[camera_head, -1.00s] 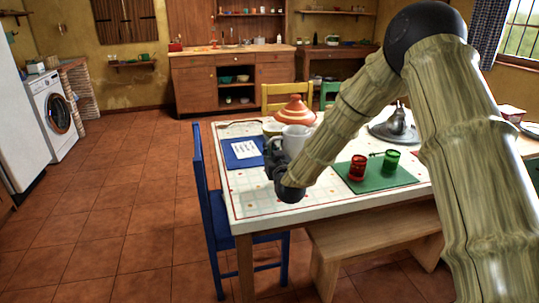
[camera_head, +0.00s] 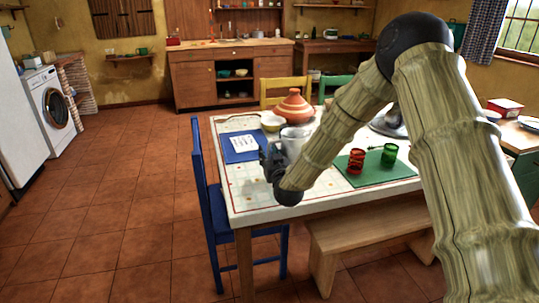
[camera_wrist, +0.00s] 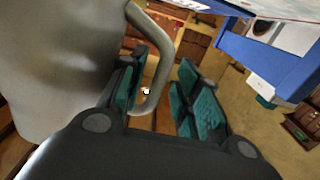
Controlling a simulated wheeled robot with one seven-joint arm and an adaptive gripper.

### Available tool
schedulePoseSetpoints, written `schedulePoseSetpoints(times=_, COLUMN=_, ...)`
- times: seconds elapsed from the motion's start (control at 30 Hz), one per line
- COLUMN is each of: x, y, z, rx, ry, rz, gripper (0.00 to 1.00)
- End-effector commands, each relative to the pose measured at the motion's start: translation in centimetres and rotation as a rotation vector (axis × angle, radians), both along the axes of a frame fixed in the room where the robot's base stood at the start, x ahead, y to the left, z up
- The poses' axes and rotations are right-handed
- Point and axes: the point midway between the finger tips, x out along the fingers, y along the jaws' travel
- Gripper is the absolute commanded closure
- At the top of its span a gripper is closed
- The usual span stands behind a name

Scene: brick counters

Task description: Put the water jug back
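The grey water jug (camera_head: 294,138) is over the near left part of the table in the head view, partly covered by my arm. My gripper (camera_head: 268,158) is at its left side. In the wrist view the jug's body (camera_wrist: 55,60) fills the left, and its curved handle (camera_wrist: 163,55) runs between the fingers of my gripper (camera_wrist: 160,95). One finger is between handle and body; the other is to the right of the handle with a visible gap. The gripper looks open around the handle. The jug's base is hidden, so I cannot tell whether it touches the table.
A tagine (camera_head: 295,107) and a pale bowl (camera_head: 272,122) are behind the jug. A blue mat (camera_head: 238,155) with a paper lies left. A blue chair (camera_head: 200,190) and bench (camera_head: 365,232) border the table.

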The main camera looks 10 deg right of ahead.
Motion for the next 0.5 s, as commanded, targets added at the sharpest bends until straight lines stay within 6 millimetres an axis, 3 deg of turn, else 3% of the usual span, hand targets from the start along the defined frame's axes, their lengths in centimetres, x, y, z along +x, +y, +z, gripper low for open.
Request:
schedulePoseSetpoints(times=0.27, x=0.0, y=0.0, z=0.3, rx=0.000, ry=0.000, rz=0.000, gripper=0.67)
schedulePoseSetpoints(times=0.5, x=-2.7, y=-0.1, z=0.1, rx=0.000, ry=0.001, rz=0.001, gripper=0.67)
